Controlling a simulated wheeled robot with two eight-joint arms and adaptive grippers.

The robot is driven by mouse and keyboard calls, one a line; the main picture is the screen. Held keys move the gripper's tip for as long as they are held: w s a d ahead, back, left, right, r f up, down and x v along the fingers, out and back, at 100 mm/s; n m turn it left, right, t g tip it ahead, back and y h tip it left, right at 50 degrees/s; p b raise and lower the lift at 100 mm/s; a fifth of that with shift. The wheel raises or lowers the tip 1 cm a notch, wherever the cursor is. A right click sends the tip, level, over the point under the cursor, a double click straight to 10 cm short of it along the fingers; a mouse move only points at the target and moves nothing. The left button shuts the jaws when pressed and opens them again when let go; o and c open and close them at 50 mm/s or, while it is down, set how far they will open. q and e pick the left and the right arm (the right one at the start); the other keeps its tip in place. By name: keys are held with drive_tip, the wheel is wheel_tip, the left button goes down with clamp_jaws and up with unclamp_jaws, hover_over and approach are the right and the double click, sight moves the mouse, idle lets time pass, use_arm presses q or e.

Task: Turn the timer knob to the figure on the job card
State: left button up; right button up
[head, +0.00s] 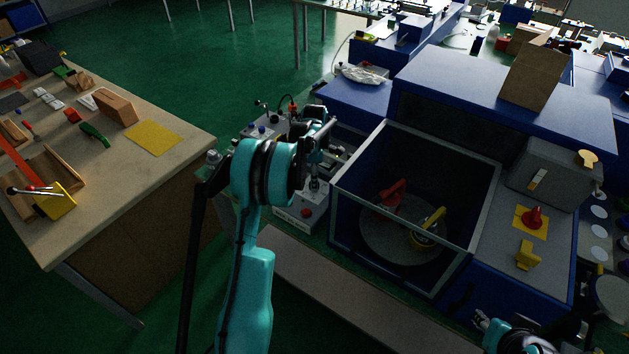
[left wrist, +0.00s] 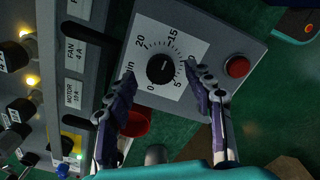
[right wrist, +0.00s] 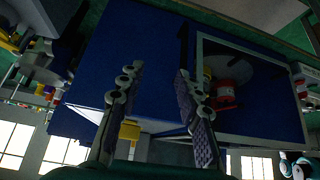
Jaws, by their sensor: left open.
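The black timer knob (left wrist: 160,69) sits on a white dial plate (left wrist: 186,42) in the left wrist view, with figures 0, 5, 15 and 20 legible. I cannot tell clearly where its pointer stands. My left gripper (left wrist: 158,76) is open, with one finger on each side of the knob in the picture; contact is not visible. In the head view the timer box (head: 296,217) is partly hidden behind my left arm. My right gripper (right wrist: 158,74) is open and empty. I cannot pick out the job card for certain.
A red button (left wrist: 237,66) is right of the dial. A grey panel with FAN and MOTOR labels (left wrist: 73,50) stands left of it. A blue open-topped enclosure (head: 345,225) is right of my left arm. A workbench (head: 175,160) with tools is at left.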

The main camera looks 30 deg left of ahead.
use_arm(q)
wheel_tip(320, 180, up, 10)
drive_tip(key=shift+r, duration=0.2)
drive_tip(key=shift+s+f, duration=0.15)
idle(0.4)
